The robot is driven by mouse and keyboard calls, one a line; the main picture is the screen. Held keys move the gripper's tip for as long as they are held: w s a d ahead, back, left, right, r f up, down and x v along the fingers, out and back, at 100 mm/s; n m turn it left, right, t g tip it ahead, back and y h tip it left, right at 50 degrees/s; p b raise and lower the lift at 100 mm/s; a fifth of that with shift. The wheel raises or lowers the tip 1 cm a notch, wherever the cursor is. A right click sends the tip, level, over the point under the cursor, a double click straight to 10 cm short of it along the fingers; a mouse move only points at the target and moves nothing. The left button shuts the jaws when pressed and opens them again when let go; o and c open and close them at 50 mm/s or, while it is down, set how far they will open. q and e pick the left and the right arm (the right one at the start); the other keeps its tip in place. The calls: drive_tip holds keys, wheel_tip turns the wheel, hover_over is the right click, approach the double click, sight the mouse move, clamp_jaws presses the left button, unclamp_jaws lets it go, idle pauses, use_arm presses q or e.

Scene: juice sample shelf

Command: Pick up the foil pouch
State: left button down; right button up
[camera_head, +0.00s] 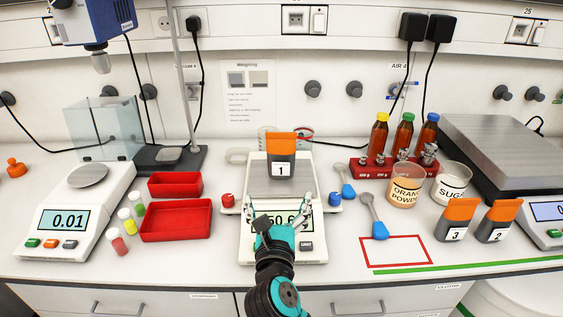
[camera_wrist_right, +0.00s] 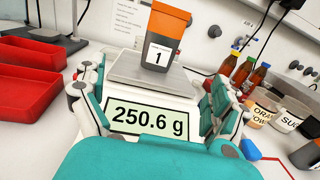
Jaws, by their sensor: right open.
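A dark foil pouch with an orange top and a label "1" (camera_head: 281,158) stands upright on the weighing plate of the middle scale (camera_head: 313,252). It also shows in the right wrist view (camera_wrist_right: 160,40), ahead of my fingers. Two similar pouches, labelled "3" (camera_head: 455,220) and "2" (camera_head: 495,222), stand at the right. My right gripper (camera_head: 280,216) is open and empty in front of pouch 1, over the scale's front, and apart from the pouch. It partly covers the display in the head view; the wrist view reads 250.6 g. My left gripper is out of view.
Red trays (camera_head: 177,220) lie left of the scale. Bottles in a red rack (camera_head: 372,168), jars of orange powder (camera_head: 405,187) and sugar (camera_head: 451,185), and a blue-grey scoop (camera_head: 374,217) are to the right. A red-outlined area (camera_head: 395,251) is empty.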

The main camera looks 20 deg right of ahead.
sight(281, 160)
drive_tip(key=p+x, duration=0.2)
drive_tip(key=x, duration=1)
drive_tip(key=shift+d, duration=0.1)
drive_tip(key=shift+w+d+r+p, duration=0.1)
drive_tip(key=shift+w+r+p, duration=0.05)
drive_tip(key=shift+w+p, duration=0.25)
drive_tip(key=p+x, duration=0.1)
drive_tip(key=x, duration=0.2)
drive_tip(key=shift+w+d, duration=0.2)
drive_tip(key=shift+w, duration=0.1)
drive_tip(key=shift+w+d, duration=0.1)
drive_tip(key=shift+w, duration=0.25)
drive_tip(key=shift+s, duration=0.1)
drive_tip(key=shift+c, duration=1.4)
drive_tip(key=c, duration=1.5)
